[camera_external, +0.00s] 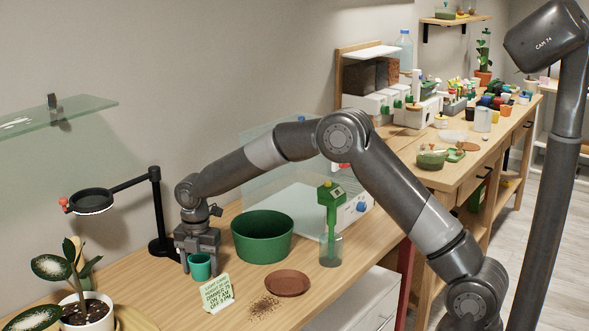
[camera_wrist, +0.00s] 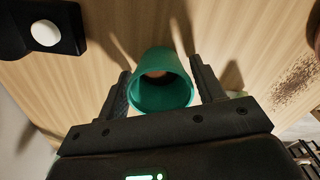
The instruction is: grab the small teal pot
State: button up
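The small teal pot (camera_external: 200,266) stands on the wooden table below my gripper (camera_external: 198,259). In the wrist view the teal pot (camera_wrist: 160,106) lies between the two fingers of my gripper (camera_wrist: 160,68), its open rim facing the camera. One finger is on each side of it, with what look like narrow gaps. Contact with the fingers is not clear. I see an orange-brown spot inside the pot. My gripper is open around the pot.
A large green pot (camera_external: 262,240) stands close to the right. A small sign (camera_external: 217,293), a terracotta saucer (camera_external: 288,283) and spilled soil (camera_external: 263,307) lie in front. A black magnifier stand (camera_external: 158,215) is behind left. A potted plant (camera_external: 88,310) is at front left.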

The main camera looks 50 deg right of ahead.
jog(key=c, duration=0.6)
jog(key=shift+r, duration=0.15)
jog(key=shift+c, duration=0.2)
